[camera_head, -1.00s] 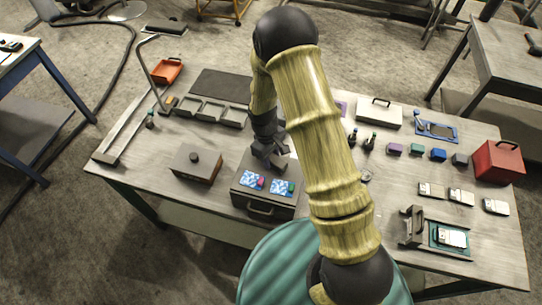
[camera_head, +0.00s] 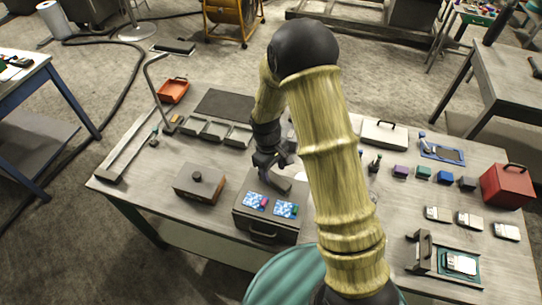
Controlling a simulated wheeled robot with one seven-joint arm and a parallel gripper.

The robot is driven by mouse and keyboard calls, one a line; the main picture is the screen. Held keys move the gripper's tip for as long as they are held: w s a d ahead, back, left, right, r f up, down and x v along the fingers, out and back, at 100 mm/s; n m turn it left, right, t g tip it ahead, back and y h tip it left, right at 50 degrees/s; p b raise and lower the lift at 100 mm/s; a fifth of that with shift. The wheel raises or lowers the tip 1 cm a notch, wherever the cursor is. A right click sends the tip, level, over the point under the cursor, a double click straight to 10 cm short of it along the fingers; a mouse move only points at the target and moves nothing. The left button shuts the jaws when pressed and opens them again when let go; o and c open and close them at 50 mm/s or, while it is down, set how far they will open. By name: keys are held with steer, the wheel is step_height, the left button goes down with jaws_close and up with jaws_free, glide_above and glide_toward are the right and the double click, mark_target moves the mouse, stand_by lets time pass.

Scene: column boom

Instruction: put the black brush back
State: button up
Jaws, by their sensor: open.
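My gripper (camera_head: 273,166) hangs open above the back part of a dark grey box (camera_head: 263,237) that has a front handle and two blue-and-white patterned panels on top. A flat grey piece (camera_head: 282,181) lies on the box top just below the fingers. I cannot tell whether the fingers touch it. I cannot surely pick out the black brush. A small dark upright object (camera_head: 375,163) stands right of my arm, and another beside it is mostly hidden by the arm. Either may be a brush, but they are too small to tell.
A brown box with a knob (camera_head: 200,184) stands left of the grey box. A grey divided tray (camera_head: 205,131) and a dark mat (camera_head: 226,103) lie behind. A red case (camera_head: 507,186), small coloured blocks and a clamp fixture (camera_head: 425,250) occupy the right. The table's front left is clear.

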mark_target(273, 176)
step_height(273, 176, up, 8)
steer(key=b, duration=0.2)
steer(key=shift+w+a, duration=0.4)
steer(key=s+d+r+m+t, duration=0.2)
steer(key=s+d+r+m, duration=0.1)
steer(key=s+d+m, duration=0.1)
steer(key=s+d+r+m+t+y, duration=0.1)
steer(key=s+d+r+m, duration=0.2)
steer(key=s, duration=0.6)
steer(key=d+m, duration=0.2)
steer(key=d, duration=0.1)
steer(key=shift+s+d+r+t, duration=0.2)
steer(key=shift+d+r+t, duration=0.1)
steer(key=shift+d+t, duration=0.1)
